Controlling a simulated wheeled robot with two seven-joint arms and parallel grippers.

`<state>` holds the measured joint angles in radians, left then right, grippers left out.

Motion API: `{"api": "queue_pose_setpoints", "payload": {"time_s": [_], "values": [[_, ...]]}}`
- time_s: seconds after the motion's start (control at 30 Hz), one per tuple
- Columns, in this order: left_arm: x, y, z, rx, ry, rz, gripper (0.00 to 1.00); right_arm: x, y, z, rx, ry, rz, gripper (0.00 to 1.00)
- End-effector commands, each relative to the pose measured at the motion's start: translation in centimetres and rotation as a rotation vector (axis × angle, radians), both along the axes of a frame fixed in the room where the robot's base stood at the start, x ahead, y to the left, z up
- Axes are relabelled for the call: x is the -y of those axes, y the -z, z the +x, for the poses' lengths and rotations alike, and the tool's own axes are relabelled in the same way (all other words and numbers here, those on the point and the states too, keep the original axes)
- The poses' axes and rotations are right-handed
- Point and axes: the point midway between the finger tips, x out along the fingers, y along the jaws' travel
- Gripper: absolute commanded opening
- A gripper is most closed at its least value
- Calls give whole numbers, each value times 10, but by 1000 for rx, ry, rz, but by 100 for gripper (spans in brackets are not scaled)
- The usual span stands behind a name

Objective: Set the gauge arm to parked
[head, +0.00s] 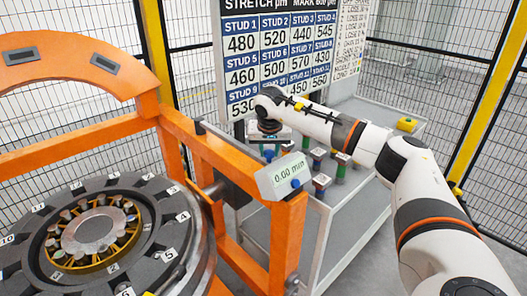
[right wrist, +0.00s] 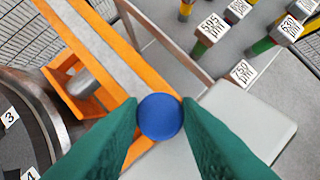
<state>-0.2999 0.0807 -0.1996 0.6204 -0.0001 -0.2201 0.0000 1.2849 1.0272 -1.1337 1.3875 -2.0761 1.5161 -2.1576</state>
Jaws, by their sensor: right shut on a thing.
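My right gripper (head: 270,148) points down beside the orange gantry post, just behind the gauge's display box (head: 283,176), which reads 0.00 mm. In the right wrist view its green fingers (right wrist: 160,112) are shut on a round blue knob (right wrist: 160,117). The display box's pale top (right wrist: 244,118) lies just right of the knob there. A blue button (head: 296,184) sits on the box's front. The gauge arm itself cannot be made out apart from the knob; the fingers and box may hide it. My left gripper is not in view.
A grey trolley (head: 345,205) with several tagged coloured studs is close behind the box. A stretch board (head: 283,55) and mesh fence stand behind.

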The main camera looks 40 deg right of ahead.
Motion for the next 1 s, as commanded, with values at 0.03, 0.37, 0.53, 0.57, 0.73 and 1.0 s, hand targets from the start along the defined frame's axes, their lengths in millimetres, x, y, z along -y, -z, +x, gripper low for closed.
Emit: {"api": "queue_pose_setpoints", "payload": {"time_s": [0.03,0.37,0.53,0.57,0.73,1.0], "values": [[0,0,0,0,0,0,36,4,-3,1,8,8,-7,0],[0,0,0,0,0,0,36,3,-3,1,7,7,-5,52],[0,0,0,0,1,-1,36,2,-3,0,5,5,-4,52],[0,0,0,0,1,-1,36,1,-4,0,6,5,-4,52],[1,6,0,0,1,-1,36,-3,-19,-4,10,4,-4,52],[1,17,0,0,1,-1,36,-16,-73,-21,12,7,-3,52]]}}
